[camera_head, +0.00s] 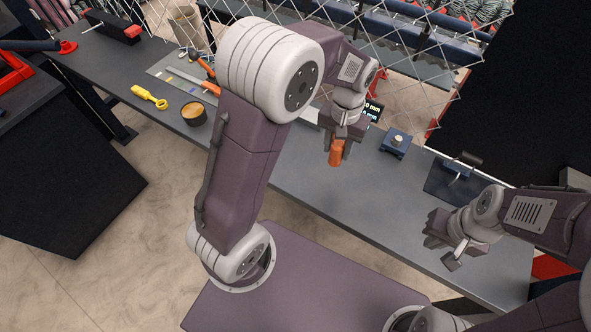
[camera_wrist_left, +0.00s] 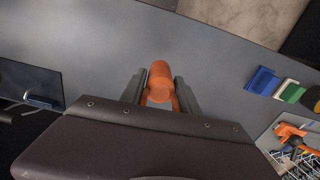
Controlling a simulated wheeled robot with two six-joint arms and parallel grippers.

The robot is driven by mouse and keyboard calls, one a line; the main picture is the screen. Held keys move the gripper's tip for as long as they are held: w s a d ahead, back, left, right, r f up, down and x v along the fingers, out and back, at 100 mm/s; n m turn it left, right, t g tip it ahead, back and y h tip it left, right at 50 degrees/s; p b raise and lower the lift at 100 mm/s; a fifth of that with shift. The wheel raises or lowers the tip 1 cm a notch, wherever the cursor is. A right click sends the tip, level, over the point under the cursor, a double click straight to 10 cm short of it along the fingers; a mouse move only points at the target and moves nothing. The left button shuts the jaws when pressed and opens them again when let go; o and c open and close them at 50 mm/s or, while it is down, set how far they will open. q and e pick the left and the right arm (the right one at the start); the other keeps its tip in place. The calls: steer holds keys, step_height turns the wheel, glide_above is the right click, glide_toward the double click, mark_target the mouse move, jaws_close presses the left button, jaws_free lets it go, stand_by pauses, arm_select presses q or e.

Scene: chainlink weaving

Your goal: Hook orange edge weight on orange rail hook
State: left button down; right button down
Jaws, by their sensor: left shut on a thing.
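The orange edge weight (camera_head: 336,153) is a small orange cylinder held above the grey bench. My left gripper (camera_head: 343,135) is shut on it. In the left wrist view the weight (camera_wrist_left: 160,82) sits between the two dark fingers of the left gripper (camera_wrist_left: 160,92), its round end showing. My right gripper (camera_head: 446,246) is at the right, over the bench's front edge, with its fingers apart and nothing between them. I cannot make out an orange rail hook in either view; my left arm hides part of the bench and mesh.
The chain-link mesh (camera_head: 400,45) hangs behind the bench (camera_head: 330,195). A blue block with a knob (camera_head: 396,142) and a dark plate with a clamp (camera_head: 455,182) are to the right. A yellow tool (camera_head: 149,97) and a round cup (camera_head: 194,113) are to the left. Bare bench lies in front.

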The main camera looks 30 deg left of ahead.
arm_select(q)
steer(key=shift+s+a, duration=0.15)
steer(key=s+a+f, duration=0.1)
steer(key=a+f, duration=0.2)
steer(key=s+a+f+p, duration=0.1)
steer(key=a+f, duration=0.2)
steer(key=a, duration=0.1)
steer(key=s+a+f, duration=0.1)
steer(key=a+f, duration=0.2)
steer(key=shift+s+a+f+p, duration=0.1)
steer(key=shift+s+a+p, duration=0.25)
steer(key=shift+s+a, duration=0.05)
steer(key=shift+f+p, duration=0.35)
steer(key=shift+p, duration=0.05)
steer(key=shift+w+a+f, duration=0.1)
steer(key=shift+w+f, duration=0.1)
steer(key=shift+f, duration=0.2)
